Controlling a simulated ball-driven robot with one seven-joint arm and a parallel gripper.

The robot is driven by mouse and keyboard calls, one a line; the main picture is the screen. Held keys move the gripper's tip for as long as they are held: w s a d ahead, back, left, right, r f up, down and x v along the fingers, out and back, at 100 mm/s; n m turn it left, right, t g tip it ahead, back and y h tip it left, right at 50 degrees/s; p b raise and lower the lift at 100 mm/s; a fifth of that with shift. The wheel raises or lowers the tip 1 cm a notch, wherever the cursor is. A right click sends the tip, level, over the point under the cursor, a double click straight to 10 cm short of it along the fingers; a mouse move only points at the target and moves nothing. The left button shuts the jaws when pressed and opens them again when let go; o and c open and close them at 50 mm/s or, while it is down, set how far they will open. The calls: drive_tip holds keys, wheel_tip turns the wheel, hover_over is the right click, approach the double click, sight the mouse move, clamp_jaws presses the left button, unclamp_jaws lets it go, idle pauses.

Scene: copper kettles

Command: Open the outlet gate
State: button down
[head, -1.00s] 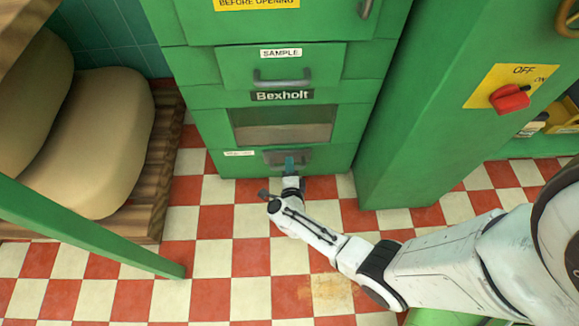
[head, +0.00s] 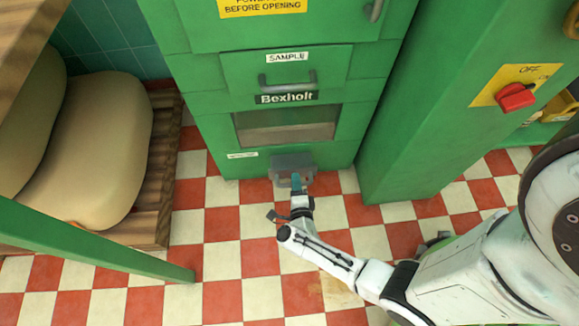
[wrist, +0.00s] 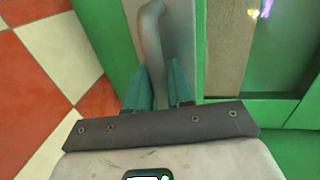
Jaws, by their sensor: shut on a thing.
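The outlet gate (head: 292,162) is a small grey metal plate with a bar handle, low on the front of the green Bexholt cabinet (head: 225,125). It appears to stand out from the cabinet front, with its lower part beyond the cabinet's bottom edge in the head view. My gripper (head: 296,180) is shut on the gate's handle. In the wrist view, the teal fingers of my gripper (wrist: 161,82) sit on either side of the curved grey handle (wrist: 151,38). The handle's lower end is hidden between the fingers.
A viewing window (head: 287,124) and a sample drawer (head: 318,66) are above the gate. A green column with a red switch (head: 516,97) stands at right. Sacks on a wooden pallet (head: 160,175) and a green rail (head: 100,240) are at left.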

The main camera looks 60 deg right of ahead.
drive_tip(key=shift+s+a, duration=0.3)
drive_tip(key=shift+f, duration=0.1)
drive_tip(key=c, duration=1.1)
unclamp_jaws()
drive_tip(key=shift+w, duration=0.1)
drive_tip(key=shift+c, duration=0.2)
drive_tip(key=p+v, duration=0.2)
drive_tip(key=v, duration=0.8)
drive_tip(key=shift+s+a+p, duration=0.25)
drive_tip(key=shift+p, duration=0.1)
